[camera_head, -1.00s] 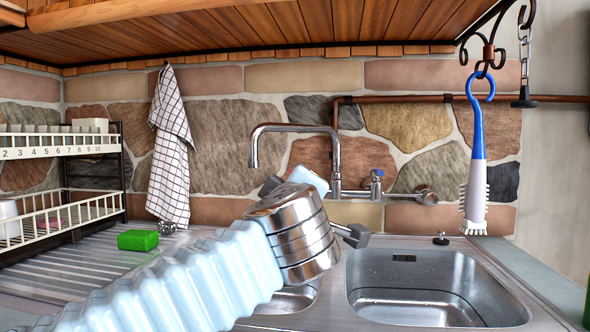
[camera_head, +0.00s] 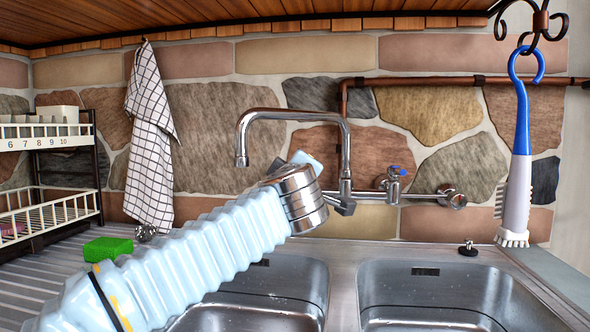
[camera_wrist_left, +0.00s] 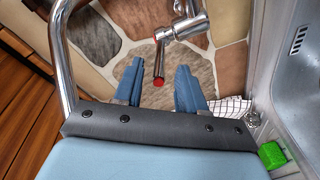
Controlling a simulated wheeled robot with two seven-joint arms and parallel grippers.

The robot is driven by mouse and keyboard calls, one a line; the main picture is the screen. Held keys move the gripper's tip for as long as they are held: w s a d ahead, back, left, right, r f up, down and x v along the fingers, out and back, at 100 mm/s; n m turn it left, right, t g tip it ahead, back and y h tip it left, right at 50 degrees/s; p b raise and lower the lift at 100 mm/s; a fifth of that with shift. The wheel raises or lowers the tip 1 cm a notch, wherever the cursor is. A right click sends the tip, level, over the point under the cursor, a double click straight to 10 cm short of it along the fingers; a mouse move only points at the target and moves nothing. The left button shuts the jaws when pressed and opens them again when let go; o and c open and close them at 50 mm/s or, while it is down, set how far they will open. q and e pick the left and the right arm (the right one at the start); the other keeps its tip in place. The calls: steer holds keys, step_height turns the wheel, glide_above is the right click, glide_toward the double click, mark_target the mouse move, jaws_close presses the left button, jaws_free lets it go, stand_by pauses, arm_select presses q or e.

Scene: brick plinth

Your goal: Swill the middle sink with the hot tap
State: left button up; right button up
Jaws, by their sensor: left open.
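My left gripper (camera_head: 296,166) is in front of the wall, left of the tap's upright pipe; its hand hides part of the tap. In the left wrist view the gripper (camera_wrist_left: 159,66) is open, with its two blue fingers apart and the red-tipped hot tap handle (camera_wrist_left: 159,75) showing between them; I cannot tell whether they touch it. The chrome spout (camera_head: 241,150) hangs over the left of two visible steel bowls (camera_head: 300,280), partly behind my arm. The blue-marked tap handle (camera_head: 396,171) is further right. No water shows. My right gripper is not in view.
The right bowl (camera_head: 430,285) is empty. A green sponge (camera_head: 108,248) lies on the draining board, near a checked towel (camera_head: 150,140) and a dish rack (camera_head: 50,205). A blue-white brush (camera_head: 520,160) hangs at right. Wooden boards (camera_head: 200,15) overhang the top.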

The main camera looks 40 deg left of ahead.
arm_select(q)
steer(key=shift+x, duration=2.35)
steer(key=shift+c, duration=0.4)
jaws_close()
